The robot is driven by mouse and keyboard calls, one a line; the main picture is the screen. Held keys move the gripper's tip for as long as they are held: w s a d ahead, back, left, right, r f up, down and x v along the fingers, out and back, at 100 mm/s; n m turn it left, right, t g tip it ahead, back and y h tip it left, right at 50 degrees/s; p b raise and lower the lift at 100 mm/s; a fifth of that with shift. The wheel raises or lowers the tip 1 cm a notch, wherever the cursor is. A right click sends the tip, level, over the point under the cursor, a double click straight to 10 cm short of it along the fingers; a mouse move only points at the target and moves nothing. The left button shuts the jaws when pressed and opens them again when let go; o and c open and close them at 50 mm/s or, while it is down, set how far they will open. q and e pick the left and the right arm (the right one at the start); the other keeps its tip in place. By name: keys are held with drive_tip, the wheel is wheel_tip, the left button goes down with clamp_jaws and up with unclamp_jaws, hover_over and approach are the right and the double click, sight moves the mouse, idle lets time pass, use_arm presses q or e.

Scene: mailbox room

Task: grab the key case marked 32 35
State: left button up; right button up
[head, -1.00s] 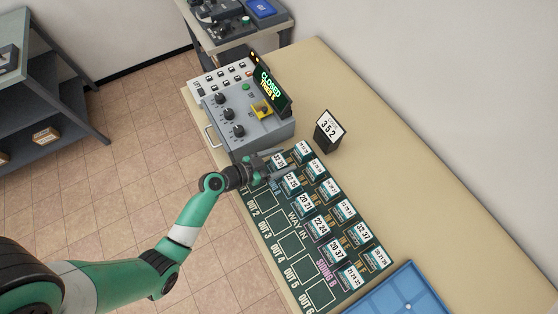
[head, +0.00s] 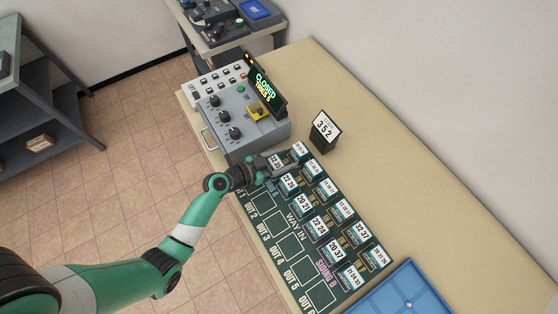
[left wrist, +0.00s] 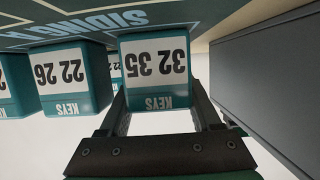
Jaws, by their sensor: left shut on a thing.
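The teal key case marked 32 35 (head: 276,161) is at the top left of the case rows on the dark green board (head: 272,229). In the left wrist view the case (left wrist: 156,62) shows its white label upside down, with KEYS below. My left gripper (head: 268,170) is shut on it, one finger at each side (left wrist: 160,108). I cannot tell whether the case is clear of the board. The case marked 22 26 (left wrist: 66,76) stands close beside it, also in the head view (head: 289,184). My right gripper is not in view.
A grey control box (head: 246,128) with knobs stands just behind the gripper. More labelled key cases fill the board's right side. A 352 sign (head: 325,130) stands to the right, and a blue tray (head: 402,290) sits at the front right. The table's back right is bare.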

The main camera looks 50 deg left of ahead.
use_arm(q)
drive_tip(key=shift+r, duration=0.5)
wheel_tip(320, 180, up, 3)
drive_tip(key=shift+f+p, duration=0.1)
drive_tip(key=shift+p, duration=0.75)
drive_tip(key=s+d+r+p, duration=0.6)
drive_tip(key=s+d+r, duration=0.2)
drive_tip(key=d, duration=0.3)
drive_tip(key=shift+d+r, duration=0.25)
drive_tip(key=shift+r, duration=0.4)
